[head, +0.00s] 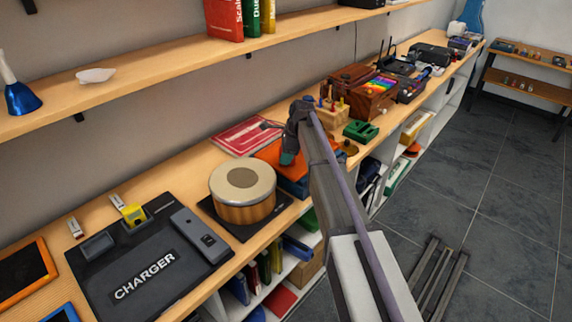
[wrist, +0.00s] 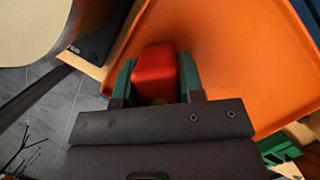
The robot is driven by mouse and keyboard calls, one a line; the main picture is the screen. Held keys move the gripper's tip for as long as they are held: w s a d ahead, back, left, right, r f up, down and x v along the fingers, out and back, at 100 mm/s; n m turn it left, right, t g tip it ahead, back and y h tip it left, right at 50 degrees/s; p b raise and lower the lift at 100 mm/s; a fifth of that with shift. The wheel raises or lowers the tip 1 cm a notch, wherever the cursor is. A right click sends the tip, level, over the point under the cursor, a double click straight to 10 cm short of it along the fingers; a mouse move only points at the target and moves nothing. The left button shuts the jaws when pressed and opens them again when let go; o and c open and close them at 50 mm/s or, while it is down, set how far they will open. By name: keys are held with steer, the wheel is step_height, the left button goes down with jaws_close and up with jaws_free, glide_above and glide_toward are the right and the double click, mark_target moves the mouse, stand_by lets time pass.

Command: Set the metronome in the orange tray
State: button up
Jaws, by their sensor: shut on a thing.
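The orange tray (head: 268,153) lies on the long wooden bench, right of the drum, partly hidden behind my gripper (head: 288,158) in the head view. In the wrist view the orange tray (wrist: 235,55) fills the middle and right. My gripper (wrist: 158,80) has its green fingers shut on a red, rounded block-like thing (wrist: 155,66), which I take to be the metronome. It is held over the tray's surface in that view; whether it touches the tray I cannot tell. In the head view the metronome is hidden by my gripper.
A drum (head: 243,198) with a pale top stands close left of the tray. A red flat book (head: 245,137) lies behind it. A wooden block with pegs (head: 332,112) and a green piece (head: 360,131) are to the right. A black charger mat (head: 190,262) lies at front left.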

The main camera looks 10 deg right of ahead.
steer(key=shift+p, duration=0.3)
steer(key=shift+f, duration=0.3)
steer(key=o, duration=1)
steer(key=shift+c, duration=0.2)
steer(key=shift+r, duration=0.1)
steer(key=p+v, duration=1.2)
steer(key=v, duration=0.1)
steer(key=s+a+f+n+h, duration=0.1)
steer(key=s+a+n+h, duration=0.2)
steer(key=s+n, duration=2.4)
steer(key=s+f+m+b, duration=0.6)
steer(key=f+m+b, duration=0.1)
steer(key=shift+f+b, duration=0.3)
steer(key=shift+b, duration=0.05)
